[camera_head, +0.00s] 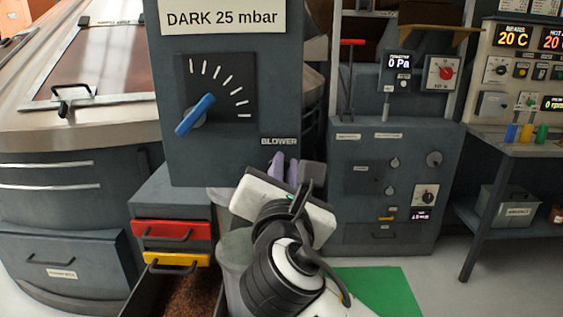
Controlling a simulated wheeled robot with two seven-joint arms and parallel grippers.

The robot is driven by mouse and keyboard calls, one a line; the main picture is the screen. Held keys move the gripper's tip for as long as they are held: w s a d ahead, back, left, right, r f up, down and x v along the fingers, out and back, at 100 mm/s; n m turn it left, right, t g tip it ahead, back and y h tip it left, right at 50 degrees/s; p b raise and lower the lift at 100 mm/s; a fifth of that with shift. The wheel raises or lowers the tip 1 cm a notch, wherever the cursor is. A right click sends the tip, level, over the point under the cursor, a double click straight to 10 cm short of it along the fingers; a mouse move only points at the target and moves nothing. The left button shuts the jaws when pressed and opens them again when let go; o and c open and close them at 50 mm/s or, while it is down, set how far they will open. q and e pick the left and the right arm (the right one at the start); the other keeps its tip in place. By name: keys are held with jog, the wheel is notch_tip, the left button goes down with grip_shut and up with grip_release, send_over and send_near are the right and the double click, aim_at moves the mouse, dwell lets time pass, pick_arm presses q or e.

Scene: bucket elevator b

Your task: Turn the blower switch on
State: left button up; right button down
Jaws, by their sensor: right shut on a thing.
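The BLOWER label (279,141) is at the lower right of the dark grey panel (230,150) in the head view. My right gripper (285,166) reaches up from below to the spot just under this label. It is shut on the blower switch, which is mostly hidden by the gripper. Purple and grey parts show there, and I cannot tell which of them belong to the switch. The switch's position is not readable. My left gripper is not in view.
A blue-handled dial (196,114) sits on the same panel under a "DARK 25 mbar" sign (222,18). Red (172,229) and yellow (176,259) drawers are below left. A control cabinet (388,160) stands right, with a bench (515,147) beyond. Green floor mat (385,290) lies lower right.

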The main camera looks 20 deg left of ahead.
jog(key=m, duration=0.3)
jog(key=shift+d+f, duration=0.2)
jog(key=shift+f, duration=0.05)
jog(key=shift+w+d+f+m+p, duration=0.15)
jog(key=shift+f+m, duration=0.15)
jog(key=shift+m, duration=1.25)
jog(key=shift+s+d+f+m+p, duration=0.1)
jog(key=shift+f+m, duration=0.2)
jog(key=shift+m, duration=1.3)
jog(key=shift+w+d+f+m+p, duration=0.15)
jog(key=shift+f+m, duration=0.15)
jog(key=shift+m, duration=1.25)
jog(key=c, duration=1.8)
grip_release()
jog(key=shift+o, duration=0.2)
jog(key=shift+s, duration=0.2)
